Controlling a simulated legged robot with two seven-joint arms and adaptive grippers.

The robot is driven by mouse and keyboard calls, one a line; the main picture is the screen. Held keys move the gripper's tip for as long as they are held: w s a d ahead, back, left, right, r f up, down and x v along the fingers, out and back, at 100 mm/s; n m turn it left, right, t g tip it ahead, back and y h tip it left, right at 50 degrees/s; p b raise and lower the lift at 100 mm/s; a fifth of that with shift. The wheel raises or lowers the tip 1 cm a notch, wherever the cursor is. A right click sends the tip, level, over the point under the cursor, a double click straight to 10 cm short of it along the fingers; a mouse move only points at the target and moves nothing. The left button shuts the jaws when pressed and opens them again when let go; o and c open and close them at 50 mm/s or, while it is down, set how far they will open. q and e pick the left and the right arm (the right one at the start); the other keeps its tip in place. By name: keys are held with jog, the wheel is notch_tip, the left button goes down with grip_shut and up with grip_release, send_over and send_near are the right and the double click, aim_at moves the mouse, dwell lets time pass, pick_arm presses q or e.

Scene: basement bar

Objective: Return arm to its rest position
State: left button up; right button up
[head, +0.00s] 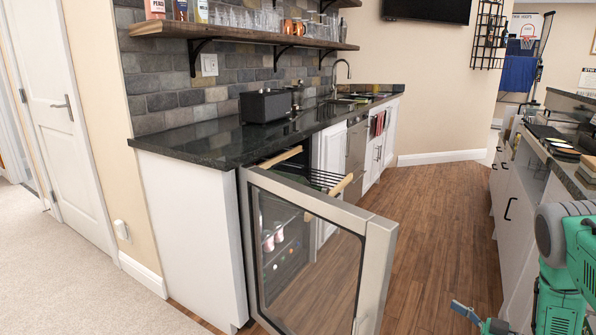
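My green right arm comes in at the lower right, close to the drawer fronts of the right-hand counter. Its gripper (467,313) is small at the bottom edge, over the wood floor and to the right of the open fridge door. I cannot make out the gap between its fingers, and I see nothing held in it. My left arm and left gripper are out of view. The wine fridge's glass door (310,255) stands swung open toward me. Through the glass I see pinkish cups or cans (273,238) inside, and wood-fronted racks (341,186) show above the door.
A black countertop (205,142) with a dark box (266,106) runs along the left wall, below a wooden shelf of glasses. White drawers (510,195) stand close by my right arm. The wood floor (440,220) between the counters is clear.

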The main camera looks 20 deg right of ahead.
jog(key=w+a+f+m+g+h, duration=0.2)
jog(key=w+a+f+m+h, duration=0.15)
jog(key=a, duration=0.75)
jog(key=s+a+f+m+g+h+p, duration=0.1)
jog(key=s+a+f+g+h, duration=0.25)
jog(key=a, duration=0.55)
jog(key=s+a+g+h, duration=0.1)
jog(key=s+g, duration=0.3)
jog(key=s, duration=0.7)
jog(key=s+a+r+g+h+p, duration=0.1)
jog(key=s+a+g, duration=0.2)
jog(key=s, duration=0.8)
jog(key=shift+a+r+m+g, duration=0.3)
jog(key=shift+a+m+g, duration=0.15)
jog(key=shift+g, duration=0.3)
jog(key=shift+w+a, duration=0.1)
jog(key=shift+a, duration=0.05)
